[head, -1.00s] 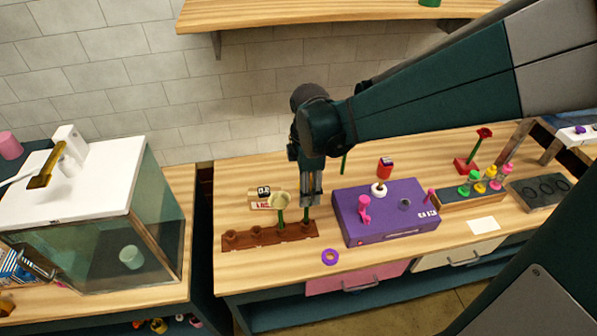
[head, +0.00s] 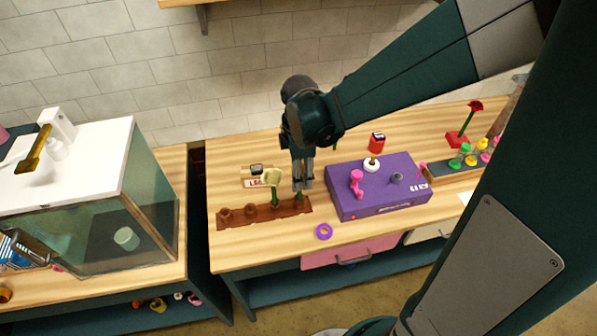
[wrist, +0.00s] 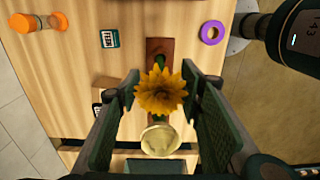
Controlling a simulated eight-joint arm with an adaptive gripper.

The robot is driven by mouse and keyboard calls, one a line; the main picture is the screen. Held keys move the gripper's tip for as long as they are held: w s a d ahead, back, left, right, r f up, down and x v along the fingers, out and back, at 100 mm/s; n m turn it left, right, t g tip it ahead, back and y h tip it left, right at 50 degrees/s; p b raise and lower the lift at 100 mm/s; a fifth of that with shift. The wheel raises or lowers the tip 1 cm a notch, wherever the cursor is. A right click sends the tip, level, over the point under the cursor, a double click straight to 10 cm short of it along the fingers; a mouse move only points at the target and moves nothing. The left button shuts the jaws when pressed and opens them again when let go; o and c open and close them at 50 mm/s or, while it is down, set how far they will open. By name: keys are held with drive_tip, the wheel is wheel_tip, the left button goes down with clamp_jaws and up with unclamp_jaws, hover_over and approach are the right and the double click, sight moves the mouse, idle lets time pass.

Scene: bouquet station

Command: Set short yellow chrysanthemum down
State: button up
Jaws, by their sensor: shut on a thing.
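My gripper (head: 303,186) is shut on the short yellow chrysanthemum and points down over the right end of a brown wooden rack (head: 262,217). The yellow flower head (wrist: 161,91) shows between my fingers in the wrist view. In the head view its head is hidden by my gripper, and a short piece of green stem (head: 299,200) shows below the fingers at the rack's right-end hole. I cannot tell whether the stem's foot is inside the hole. A cream flower (head: 271,177) stands upright in the rack just left of my gripper; it also shows in the wrist view (wrist: 160,139).
A purple box (head: 385,193) with pink and white fittings stands close right of my gripper. A purple ring (head: 324,232) lies in front of the rack. A small labelled block (head: 256,177) is behind it. A red flower (head: 466,122) stands farther right. A glass tank (head: 95,215) is left.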

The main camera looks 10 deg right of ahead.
drive_tip(key=shift+f, duration=0.3)
drive_tip(key=o, duration=0.9)
drive_tip(key=shift+c, duration=0.2)
drive_tip(key=shift+r, duration=0.2)
drive_tip(key=shift+r, duration=6)
